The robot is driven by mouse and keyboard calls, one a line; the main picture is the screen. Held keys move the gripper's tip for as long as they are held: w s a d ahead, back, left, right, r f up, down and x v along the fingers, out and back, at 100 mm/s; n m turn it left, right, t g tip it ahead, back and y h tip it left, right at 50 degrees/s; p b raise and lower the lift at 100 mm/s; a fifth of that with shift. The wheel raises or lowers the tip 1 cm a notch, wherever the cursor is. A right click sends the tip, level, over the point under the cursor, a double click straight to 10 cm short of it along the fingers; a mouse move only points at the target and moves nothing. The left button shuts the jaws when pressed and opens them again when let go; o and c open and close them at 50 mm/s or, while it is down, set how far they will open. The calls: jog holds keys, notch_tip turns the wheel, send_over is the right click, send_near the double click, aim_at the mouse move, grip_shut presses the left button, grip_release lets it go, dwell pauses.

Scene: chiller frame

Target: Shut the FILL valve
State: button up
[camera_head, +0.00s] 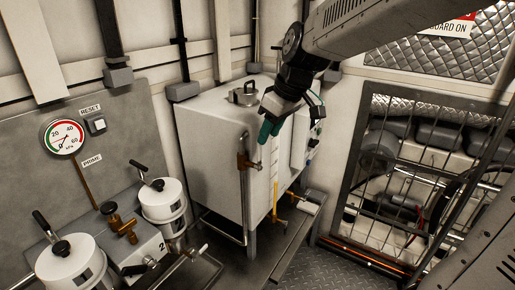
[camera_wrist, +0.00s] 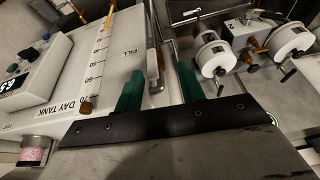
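The white day tank (camera_head: 215,140) stands in the middle of the head view, and its FILL label (camera_wrist: 128,51) shows in the wrist view. The FILL valve (camera_head: 243,161) is on the upright pipe at the tank's front edge. In the wrist view its grey lever (camera_wrist: 155,72) lies along the pipe, between my fingers. My gripper (camera_head: 266,131) has green fingers and points down at the valve. In the wrist view my gripper (camera_wrist: 160,72) is open, with a finger on either side of the lever and gaps beside it. I cannot tell the exact depth between fingertips and lever.
A yellow sight gauge (camera_head: 275,180) with a scale runs down the tank front. Two white canisters (camera_head: 162,200) (camera_head: 72,262) with black levers stand at left beneath a pressure gauge (camera_head: 64,136). A barred guard (camera_head: 420,170) covers machinery at right. Checker-plate floor (camera_head: 320,262) is clear in front.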

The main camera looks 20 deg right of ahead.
aim_at(258, 147)
jog(key=shift+n, duration=0.3)
jog(key=w+f, duration=0.1)
jog(key=f, duration=0.1)
jog(key=w+a+f, duration=0.1)
jog(key=w+f, duration=0.1)
jog(key=f, duration=0.1)
jog(key=w+f, duration=0.2)
jog(key=shift+a+f, duration=0.25)
jog(key=shift+f, duration=0.1)
grip_shut()
